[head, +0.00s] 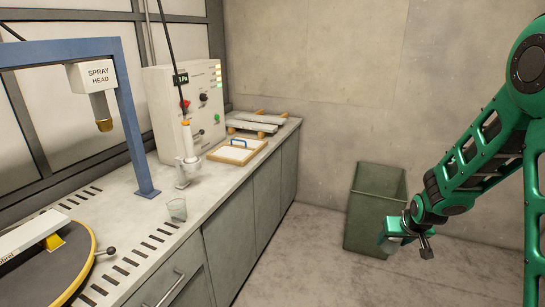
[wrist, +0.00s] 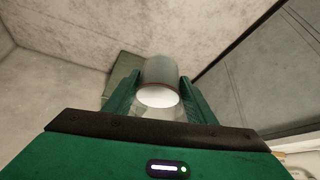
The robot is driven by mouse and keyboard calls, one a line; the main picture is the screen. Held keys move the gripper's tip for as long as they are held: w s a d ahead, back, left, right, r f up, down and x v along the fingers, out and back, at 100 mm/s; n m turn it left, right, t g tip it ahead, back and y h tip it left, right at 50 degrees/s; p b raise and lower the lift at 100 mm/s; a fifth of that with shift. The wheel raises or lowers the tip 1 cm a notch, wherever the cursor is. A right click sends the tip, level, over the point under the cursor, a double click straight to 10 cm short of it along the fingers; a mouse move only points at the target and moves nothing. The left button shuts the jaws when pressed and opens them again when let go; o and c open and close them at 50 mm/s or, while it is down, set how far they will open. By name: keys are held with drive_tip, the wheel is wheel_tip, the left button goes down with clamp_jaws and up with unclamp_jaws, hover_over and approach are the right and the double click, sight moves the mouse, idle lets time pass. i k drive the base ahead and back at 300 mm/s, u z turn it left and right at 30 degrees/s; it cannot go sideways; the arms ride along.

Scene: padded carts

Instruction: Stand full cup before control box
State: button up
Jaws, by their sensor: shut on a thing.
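My gripper (head: 406,238) is at the right in the head view, out over the floor in front of the bin and well away from the counter. It is shut on a cup (wrist: 158,72), a grey, see-through cup with white contents, held between the two green fingers in the wrist view. A bit of this cup also shows at the gripper in the head view (head: 389,246). The control box (head: 160,90), pale with a display and coloured knobs, stands at the back of the counter. A second, clear cup (head: 177,210) stands on the counter near its front edge; it looks empty.
A grey-green bin (head: 375,210) stands on the floor. Bare counter shows before the control box.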

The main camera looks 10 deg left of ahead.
sight(209, 165)
drive_tip(key=z, duration=1.55)
drive_tip(key=i, duration=1.1)
drive_tip(key=u, duration=2.95)
drive_tip(key=i, duration=0.55)
